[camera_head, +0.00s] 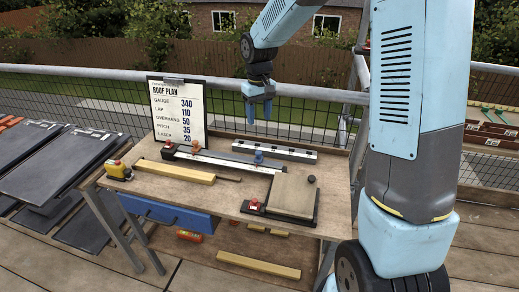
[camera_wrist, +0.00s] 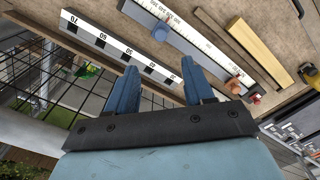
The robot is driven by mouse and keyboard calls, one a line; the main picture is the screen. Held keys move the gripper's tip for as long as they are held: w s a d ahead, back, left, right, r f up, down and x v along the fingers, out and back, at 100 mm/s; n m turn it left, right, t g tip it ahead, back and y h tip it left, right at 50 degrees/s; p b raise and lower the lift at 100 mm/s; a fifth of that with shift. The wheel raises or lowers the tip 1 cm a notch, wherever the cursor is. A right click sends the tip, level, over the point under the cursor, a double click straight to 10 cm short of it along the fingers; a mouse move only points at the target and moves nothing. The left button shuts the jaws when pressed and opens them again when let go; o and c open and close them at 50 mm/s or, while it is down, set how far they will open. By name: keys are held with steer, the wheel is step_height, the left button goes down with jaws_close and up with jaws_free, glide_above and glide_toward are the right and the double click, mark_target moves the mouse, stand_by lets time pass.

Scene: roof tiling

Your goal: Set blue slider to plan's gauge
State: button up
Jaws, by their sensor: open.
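The blue slider (camera_head: 259,157) sits on a long white-scaled rail (camera_head: 222,160) on the workbench. It also shows near the top of the wrist view (camera_wrist: 160,33); the scale figures beside it are too small to read surely. The roof plan (camera_head: 179,108) stands on a clipboard at the bench's back left and reads gauge 340, lap 110, overhang 50, pitch 35, laser 20. My gripper (camera_head: 258,108) hangs above the bench's back edge, above and apart from the slider. In the wrist view its blue fingers (camera_wrist: 160,88) are spread with nothing between them.
A second black-and-white ruler (camera_head: 275,151) lies behind the rail. A yellow wooden bar (camera_head: 175,172), a yellow device (camera_head: 118,170) and a board on a black base (camera_head: 291,195) lie around it. A metal railing (camera_head: 330,94) runs behind the bench. Dark tiles (camera_head: 60,160) lie at left.

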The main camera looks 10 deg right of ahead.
mark_target(258, 152)
step_height(258, 152, down, 14)
steer(key=shift+a, duration=0.1)
stand_by(0.5)
steer(key=shift+c, duration=0.2)
jaws_close()
stand_by(0.4)
